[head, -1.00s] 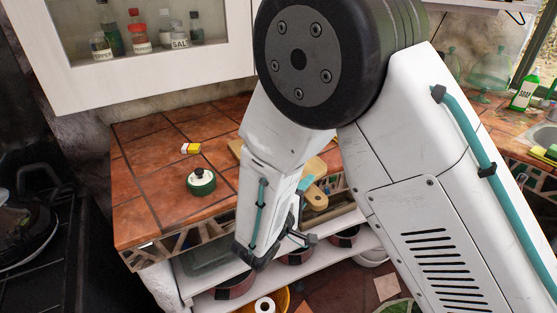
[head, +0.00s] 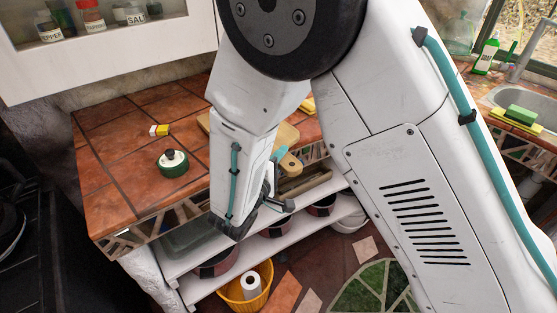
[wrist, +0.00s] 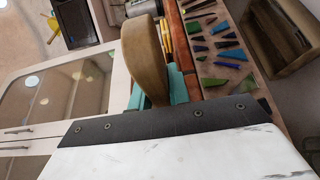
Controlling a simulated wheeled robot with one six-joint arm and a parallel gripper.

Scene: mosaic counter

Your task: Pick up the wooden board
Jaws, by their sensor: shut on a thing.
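The wooden board (head: 288,136) lies on the tiled counter in the head view, partly hidden behind my arm. Its rounded handle (head: 292,164) points toward the counter's front edge. In the wrist view the pale brown handle (wrist: 143,55) rises between the teal fingers. My gripper (wrist: 157,95) is shut on the handle, one finger on each side. In the head view a teal part of my gripper (head: 280,153) shows beside the handle; the rest is hidden by my arm. I cannot tell whether the board is clear of the counter.
A white wall cabinet (head: 120,68) hangs above. Shelves (head: 180,268) with pots are below, with a yellow basket (head: 243,293) under them. The sink (head: 512,98) is at right.

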